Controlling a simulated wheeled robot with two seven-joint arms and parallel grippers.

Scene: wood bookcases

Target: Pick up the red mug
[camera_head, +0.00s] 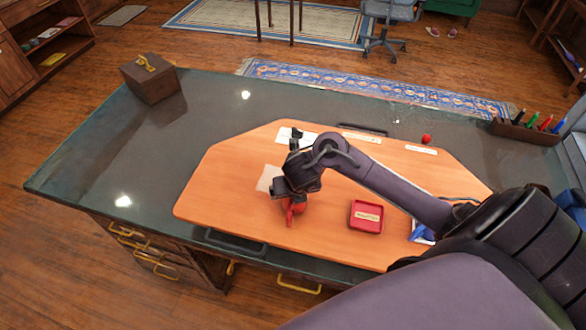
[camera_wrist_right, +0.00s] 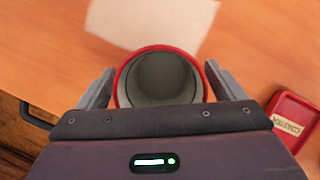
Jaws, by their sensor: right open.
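The red mug (camera_head: 294,208) stands on the orange board (camera_head: 215,190), partly hidden under my right gripper (camera_head: 290,196) in the head view. In the right wrist view the mug (camera_wrist_right: 121,82) shows its red rim and grey, empty inside from above. My right gripper (camera_wrist_right: 160,88) is open, with one finger on each side of the mug. I cannot tell whether the fingers touch it. My left gripper is not in view.
A red coaster tray (camera_head: 367,216) lies right of the mug; it also shows in the right wrist view (camera_wrist_right: 293,118). A pale sheet (camera_head: 267,177) lies beside the mug. A brown box (camera_head: 150,78) sits at the table's far left corner. A pen holder (camera_head: 525,132) stands at the right.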

